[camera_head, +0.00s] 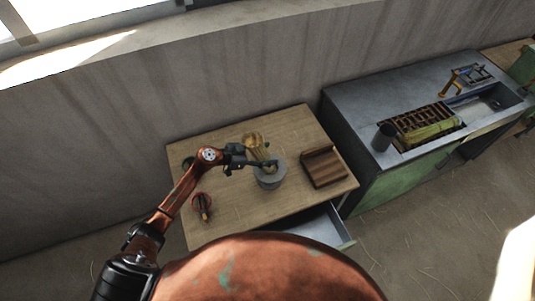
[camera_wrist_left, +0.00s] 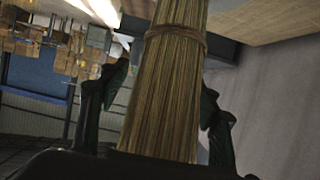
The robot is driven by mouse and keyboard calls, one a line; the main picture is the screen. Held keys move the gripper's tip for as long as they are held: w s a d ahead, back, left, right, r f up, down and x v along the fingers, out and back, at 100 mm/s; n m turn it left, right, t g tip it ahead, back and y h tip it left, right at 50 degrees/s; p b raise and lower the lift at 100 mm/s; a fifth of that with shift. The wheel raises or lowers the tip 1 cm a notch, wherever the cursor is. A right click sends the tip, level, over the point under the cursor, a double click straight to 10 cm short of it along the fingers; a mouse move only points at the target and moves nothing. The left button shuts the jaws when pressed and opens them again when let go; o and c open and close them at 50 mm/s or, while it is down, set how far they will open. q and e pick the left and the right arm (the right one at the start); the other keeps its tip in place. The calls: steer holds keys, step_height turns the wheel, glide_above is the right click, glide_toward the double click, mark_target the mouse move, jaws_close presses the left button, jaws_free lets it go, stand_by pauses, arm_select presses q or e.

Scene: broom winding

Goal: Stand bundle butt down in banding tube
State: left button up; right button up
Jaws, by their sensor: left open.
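The straw bundle (camera_head: 256,149) stands in the grey banding tube (camera_head: 270,177) on the wooden table, leaning a little toward the upper left. Its lower end is hidden inside the tube. My left gripper (camera_head: 265,162) is at the bundle just above the tube's rim. In the left wrist view the bundle (camera_wrist_left: 170,90) runs upright between my two open fingers, with a tie band (camera_wrist_left: 176,34) around it. The fingers stand on either side with some room. My right gripper is not in view.
A brown wooden block or rack (camera_head: 323,167) stands right of the tube. A small red item (camera_head: 202,207) lies at the table's left. The table drawer (camera_head: 322,228) is open. A green-fronted bench (camera_head: 410,172) holds a dark cup (camera_head: 384,137) and a slatted tray (camera_head: 412,121) with green stalks.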

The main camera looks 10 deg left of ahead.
arm_select(q)
steer(key=shift+a+r, duration=0.15)
steer(key=shift+a, duration=0.15)
steer(key=v, duration=1.1)
steer(key=shift+s, duration=0.25)
steer(key=shift+r, duration=0.1)
